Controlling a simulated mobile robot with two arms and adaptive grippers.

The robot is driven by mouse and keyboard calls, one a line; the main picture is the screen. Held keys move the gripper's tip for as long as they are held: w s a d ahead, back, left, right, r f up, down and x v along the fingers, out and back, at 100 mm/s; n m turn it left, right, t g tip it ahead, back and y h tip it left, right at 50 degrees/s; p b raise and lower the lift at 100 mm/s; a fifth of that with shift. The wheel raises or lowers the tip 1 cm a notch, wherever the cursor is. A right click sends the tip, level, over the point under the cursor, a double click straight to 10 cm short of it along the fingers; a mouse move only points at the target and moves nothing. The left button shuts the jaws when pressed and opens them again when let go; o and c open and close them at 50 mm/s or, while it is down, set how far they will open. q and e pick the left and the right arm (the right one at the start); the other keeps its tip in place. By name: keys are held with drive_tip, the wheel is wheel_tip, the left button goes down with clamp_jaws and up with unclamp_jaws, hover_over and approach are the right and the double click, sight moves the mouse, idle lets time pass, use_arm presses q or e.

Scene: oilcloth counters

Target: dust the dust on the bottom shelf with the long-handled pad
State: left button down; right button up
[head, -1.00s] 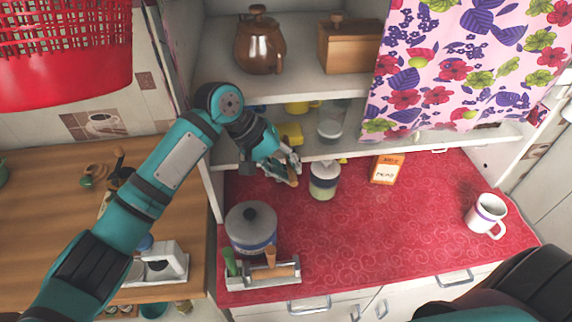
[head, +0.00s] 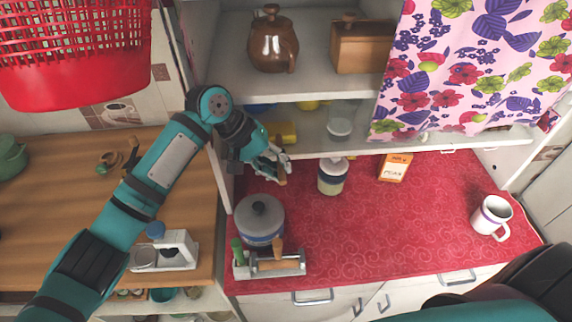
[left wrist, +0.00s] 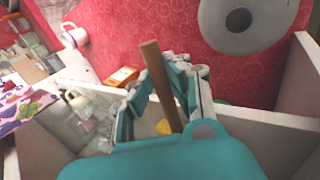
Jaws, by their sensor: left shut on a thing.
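My left gripper (head: 280,168) is shut on the wooden handle of the long-handled pad (left wrist: 160,80) in front of the bottom shelf (head: 370,138). The handle's end sticks out toward the room. A yellow block (head: 283,132) beyond the gripper, over the bottom shelf, appears to be the pad's head. A bit of yellow also shows past the fingers in the left wrist view (left wrist: 163,127). Whether the pad touches the shelf I cannot tell. I cannot make out the dust; the upper shelf and my arm hide part of the bottom shelf. My right gripper is out of view.
A glass jar (head: 340,126) stands on the bottom shelf. A brown pot (head: 272,48) and wooden box (head: 360,48) stand above. The flowered curtain (head: 470,70) covers the right side. A lidded jar (head: 332,178), carton (head: 395,167), mug (head: 491,216) and grey pot (head: 261,219) stand on the red counter.

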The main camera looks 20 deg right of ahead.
use_arm(q)
drive_tip(key=shift+w+a, duration=0.2)
drive_tip(key=shift+a, duration=0.25)
drive_tip(key=shift+d, duration=0.15)
drive_tip(key=shift+s+d, duration=0.25)
drive_tip(key=shift+d, duration=0.55)
drive_tip(key=shift+s+d, duration=0.25)
drive_tip(key=shift+d, duration=0.5)
drive_tip(key=shift+s+d, duration=0.25)
drive_tip(key=shift+d, duration=0.55)
drive_tip(key=s+a+r, duration=0.1)
drive_tip(key=s+a, duration=0.2)
drive_tip(key=s, duration=1)
drive_tip(key=shift+a, duration=0.25)
